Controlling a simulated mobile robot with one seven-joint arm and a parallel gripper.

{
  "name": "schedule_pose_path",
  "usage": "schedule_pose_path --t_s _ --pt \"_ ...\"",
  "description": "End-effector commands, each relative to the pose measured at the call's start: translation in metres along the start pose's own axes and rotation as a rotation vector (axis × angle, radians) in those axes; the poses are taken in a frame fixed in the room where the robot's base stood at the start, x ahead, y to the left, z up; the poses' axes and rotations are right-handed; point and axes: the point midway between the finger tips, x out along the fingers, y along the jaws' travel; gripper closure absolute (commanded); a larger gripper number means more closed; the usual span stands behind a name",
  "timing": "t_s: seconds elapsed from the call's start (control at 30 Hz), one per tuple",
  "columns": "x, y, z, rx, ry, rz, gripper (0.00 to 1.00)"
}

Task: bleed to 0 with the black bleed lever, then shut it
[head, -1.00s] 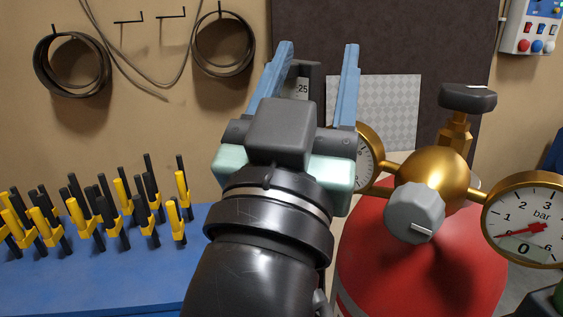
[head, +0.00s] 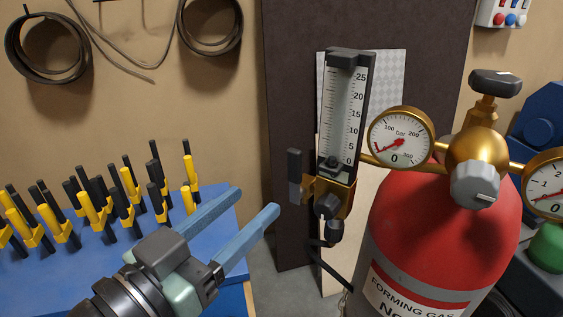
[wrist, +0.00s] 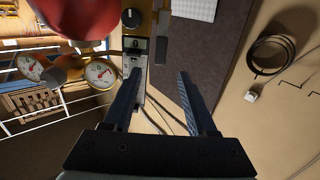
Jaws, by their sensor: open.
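The black lever (head: 295,176) stands upright at the left side of the brass valve block (head: 333,196), below the flow tube (head: 343,110) with its 5 to 25 scale. A dark float sits near the bottom of the tube. The left gauge (head: 400,138) has its red needle at the low end and shows 0. The right gauge (head: 547,185) is cut off by the picture edge. My gripper (head: 256,202) is open and empty, lower left of the lever. In the wrist view the open fingers (wrist: 159,74) point toward the valve area, apart from it.
The red gas cylinder (head: 432,222) stands right of the valve block, with a grey knob (head: 475,185) and a black top handwheel (head: 496,82). A blue bench (head: 55,277) with several yellow-and-black clamps is at left. A dark panel (head: 290,70) is behind.

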Motion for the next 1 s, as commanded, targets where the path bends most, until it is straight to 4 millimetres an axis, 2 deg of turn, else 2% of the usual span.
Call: schedule_pose_path --t_s 0.2,0.43,0.6,0.87,0.9,1.0 --pt "0.048 0.002 -0.004 -0.002 -0.003 0.004 0.43" --pt "0.084 0.0 -0.004 0.0 0.0 0.0 0.43" --pt "0.095 0.0 -0.002 0.001 0.0 -0.002 0.43" --pt "0.096 0.0 0.0 0.001 0.0 -0.002 0.43" --pt "0.096 0.0 0.0 0.001 0.0 -0.002 0.44" --pt "0.096 0.0 -0.001 0.001 0.0 -0.002 0.62"
